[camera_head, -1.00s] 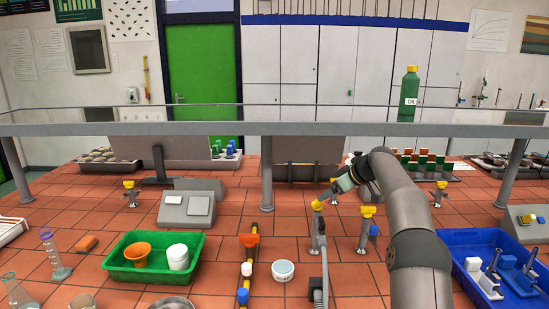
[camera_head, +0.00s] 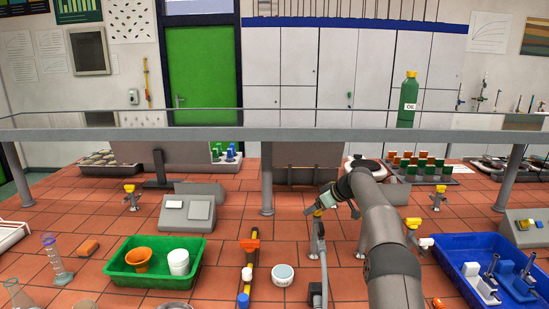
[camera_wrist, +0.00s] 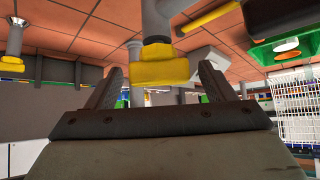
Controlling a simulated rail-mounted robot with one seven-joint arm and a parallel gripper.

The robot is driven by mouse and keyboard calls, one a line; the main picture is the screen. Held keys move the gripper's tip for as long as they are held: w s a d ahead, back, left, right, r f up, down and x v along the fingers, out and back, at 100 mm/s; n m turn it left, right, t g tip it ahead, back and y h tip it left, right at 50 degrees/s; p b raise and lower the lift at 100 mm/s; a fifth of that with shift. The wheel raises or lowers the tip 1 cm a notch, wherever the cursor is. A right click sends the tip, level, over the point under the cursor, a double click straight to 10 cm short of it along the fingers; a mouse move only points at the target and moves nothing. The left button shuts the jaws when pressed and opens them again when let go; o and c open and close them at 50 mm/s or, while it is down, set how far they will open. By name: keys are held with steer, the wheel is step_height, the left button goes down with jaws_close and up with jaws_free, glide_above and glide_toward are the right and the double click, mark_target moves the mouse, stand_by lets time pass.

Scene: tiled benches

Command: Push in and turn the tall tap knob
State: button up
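The tall tap (camera_head: 317,236) is a grey column standing on the tiled bench, right of centre in the head view. Its yellow knob (camera_head: 318,212) is at the top, partly covered by my gripper (camera_head: 322,206). In the wrist view the yellow knob (camera_wrist: 160,70) lies between the two dark fingers of my gripper (camera_wrist: 160,84), with a gap visible on each side. The fingers are open and hold nothing. I cannot tell how far the knob is from the fingers in depth.
A second tap (camera_head: 413,223) stands right of my arm. A green tray (camera_head: 118,279) and a blue crate (camera_head: 458,283) flank the bench. A rail (camera_head: 220,133) crosses behind.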

steer(key=c, duration=1)
steer(key=shift+f, duration=0.25)
steer(key=shift+f+b, duration=0.25)
steer(key=shift+b, duration=0.2)
